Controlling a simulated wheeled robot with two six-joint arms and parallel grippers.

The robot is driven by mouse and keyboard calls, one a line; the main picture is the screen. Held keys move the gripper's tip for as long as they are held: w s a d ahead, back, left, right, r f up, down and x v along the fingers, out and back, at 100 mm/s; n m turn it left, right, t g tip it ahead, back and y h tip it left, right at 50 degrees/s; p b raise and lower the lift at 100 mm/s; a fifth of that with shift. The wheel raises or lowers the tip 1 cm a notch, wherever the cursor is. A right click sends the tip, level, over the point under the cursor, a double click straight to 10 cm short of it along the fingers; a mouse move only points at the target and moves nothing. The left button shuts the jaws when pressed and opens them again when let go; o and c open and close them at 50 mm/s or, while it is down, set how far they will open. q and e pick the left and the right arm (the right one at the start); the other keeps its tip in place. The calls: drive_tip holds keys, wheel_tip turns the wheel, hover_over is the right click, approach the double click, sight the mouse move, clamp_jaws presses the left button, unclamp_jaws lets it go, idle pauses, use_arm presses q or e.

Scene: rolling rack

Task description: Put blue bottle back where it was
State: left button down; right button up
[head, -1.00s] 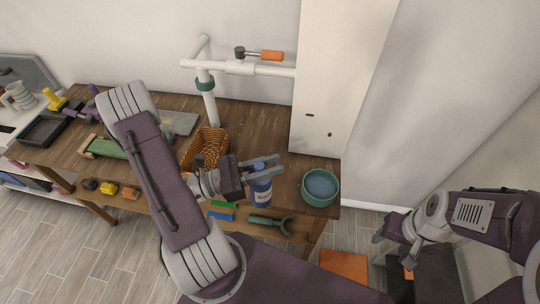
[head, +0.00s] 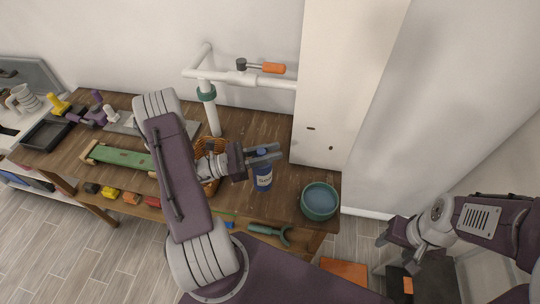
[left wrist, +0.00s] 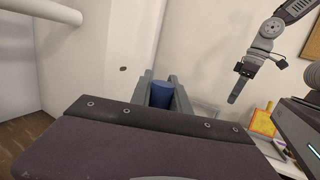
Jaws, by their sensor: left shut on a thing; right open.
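The blue bottle (head: 263,178) with a pale label is upright over the right part of the wooden table, left of the teal bowl. My left gripper (head: 266,155) is shut on its upper part, and I cannot tell if its base touches the tabletop. In the left wrist view the blue cap (left wrist: 161,93) shows between the two fingers (left wrist: 160,88). My right gripper (head: 392,240) is open and empty, low at the right, away from the table.
A teal bowl (head: 319,200) stands at the table's right end. A wicker basket (head: 212,146) is partly hidden behind my left arm. A white pipe (head: 212,115) and a tall white panel (head: 340,85) rise behind. A green wrench-like tool (head: 270,232) lies on the lower shelf.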

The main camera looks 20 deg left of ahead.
use_arm(q)
wheel_tip(320, 180, down, 6)
drive_tip(key=w+a, duration=0.1)
drive_tip(key=w, duration=0.1)
drive_tip(key=shift+w+a+r+p, duration=0.15)
drive_tip(key=shift+w+a+p, duration=0.1)
drive_tip(key=shift+p, duration=0.15)
drive_tip(key=shift+d+f, duration=0.1)
drive_tip(key=shift+f, duration=0.1)
drive_tip(key=c, duration=1.3)
unclamp_jaws()
drive_tip(key=shift+s, duration=0.1)
drive_tip(key=shift+o, duration=0.2)
drive_tip(key=shift+r, duration=0.1)
